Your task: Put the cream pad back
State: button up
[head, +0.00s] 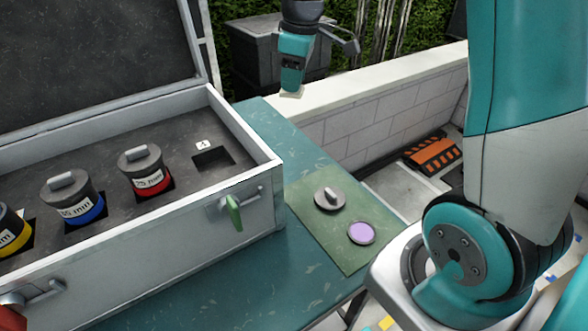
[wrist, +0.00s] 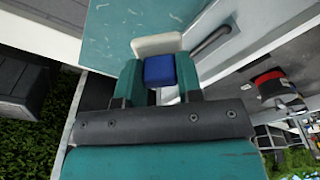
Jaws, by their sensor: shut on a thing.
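My gripper (head: 291,88) is at the top middle of the head view, pointing down, beyond the far end of the teal table. In the wrist view my gripper (wrist: 159,72) has its two teal fingers closed on a small blue block. A cream pad (wrist: 157,45) shows just beyond this block and seems joined to it. In the head view only a small piece of the cream pad (head: 291,94) shows under the fingertips. It is held in the air, as far as I can tell.
An open grey case (head: 255,205) holds several lenses and has one empty square slot (head: 212,158). A green mat (head: 330,240) on the teal table (head: 262,120) bears a grey cap (head: 330,199) and a purple disc (head: 361,233). A low white wall (head: 380,85) stands behind.

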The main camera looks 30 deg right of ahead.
aim_at(292, 163)
notch_tip(292, 163, down, 20)
jog(key=shift+r+p, duration=0.25)
jog(key=shift+p, duration=0.15)
jog(key=shift+s+f, duration=0.1)
jog(key=shift+f, duration=0.1)
jog(key=o, duration=0.9)
jog(key=shift+r, duration=0.15)
